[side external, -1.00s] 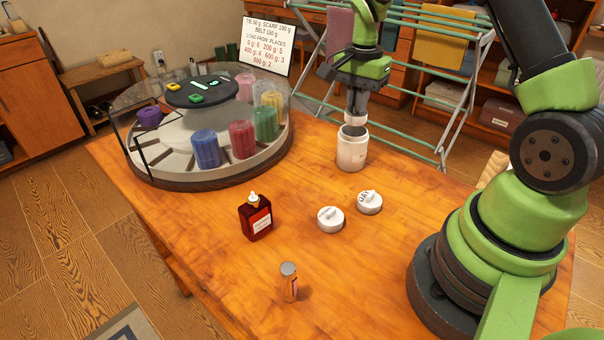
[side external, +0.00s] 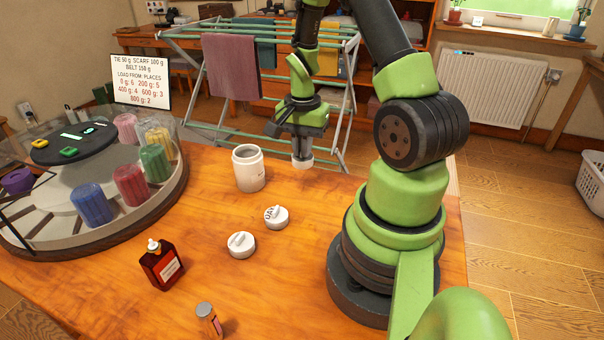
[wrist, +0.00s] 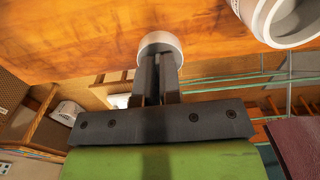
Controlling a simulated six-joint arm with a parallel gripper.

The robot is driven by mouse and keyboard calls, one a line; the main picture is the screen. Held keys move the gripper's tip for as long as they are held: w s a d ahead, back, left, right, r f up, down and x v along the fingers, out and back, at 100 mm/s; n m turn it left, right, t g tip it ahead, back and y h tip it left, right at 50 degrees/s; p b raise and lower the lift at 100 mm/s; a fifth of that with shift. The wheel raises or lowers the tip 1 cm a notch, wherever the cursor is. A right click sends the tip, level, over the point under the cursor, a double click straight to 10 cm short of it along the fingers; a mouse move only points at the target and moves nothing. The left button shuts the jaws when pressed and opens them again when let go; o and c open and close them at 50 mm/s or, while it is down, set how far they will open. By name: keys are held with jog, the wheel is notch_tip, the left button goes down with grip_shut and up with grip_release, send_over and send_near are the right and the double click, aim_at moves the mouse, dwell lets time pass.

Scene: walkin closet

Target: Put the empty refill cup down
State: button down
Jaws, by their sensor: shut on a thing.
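My gripper (side external: 302,150) is shut on the small whitish refill cup (side external: 302,162) and holds it to the right of the white jar (side external: 249,170). The cup appears near the table's back edge; I cannot tell how high it is above the top. In the wrist view the cup (wrist: 160,42) shows as a pale round rim at the fingertips (wrist: 158,65), with the wooden table (wrist: 75,30) behind it. The jar (wrist: 285,22) is at the top right there, open and apart from the cup. The inside of the cup is hidden.
Two white lids (side external: 241,245) (side external: 276,217) lie in front of the jar. A dark red bottle (side external: 161,266) and an orange vial (side external: 209,320) stand nearer. A carousel with coloured cups (side external: 92,205) is at left. A drying rack (side external: 225,100) stands behind the table.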

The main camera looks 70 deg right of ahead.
jog(key=shift+f, duration=2.95)
jog(key=shift+f, duration=0.1)
jog(key=c, duration=1.3)
grip_release()
